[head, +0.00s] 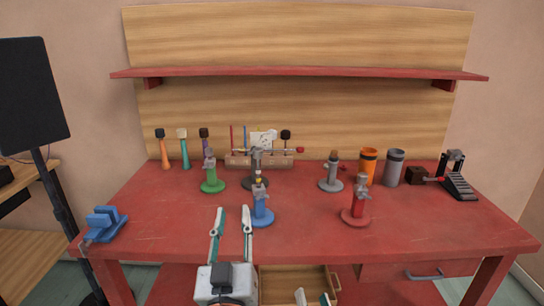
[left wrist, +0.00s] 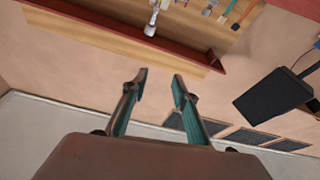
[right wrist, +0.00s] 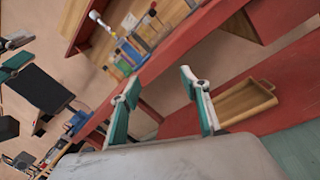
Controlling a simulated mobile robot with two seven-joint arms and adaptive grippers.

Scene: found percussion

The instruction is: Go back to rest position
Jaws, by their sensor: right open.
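My left gripper (head: 234,212) is open and empty, its two teal-sided fingers pointing up at the table's front edge in the head view. In the left wrist view its spread fingers (left wrist: 158,80) hold nothing. My right gripper (head: 312,298) shows only its fingertips at the bottom of the head view, in front of the open drawer. In the right wrist view its fingers (right wrist: 160,80) are apart and empty. Both grippers are apart from the objects on the red table (head: 310,210).
Nearest are a blue stand (head: 262,217) and a red stand (head: 356,214). Behind are green (head: 212,185) and grey (head: 331,184) stands, mallets, cups and a pedal (head: 458,184). A blue clamp (head: 104,222) sits front left. The drawer (head: 292,282) is open. A black speaker (head: 30,92) stands left.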

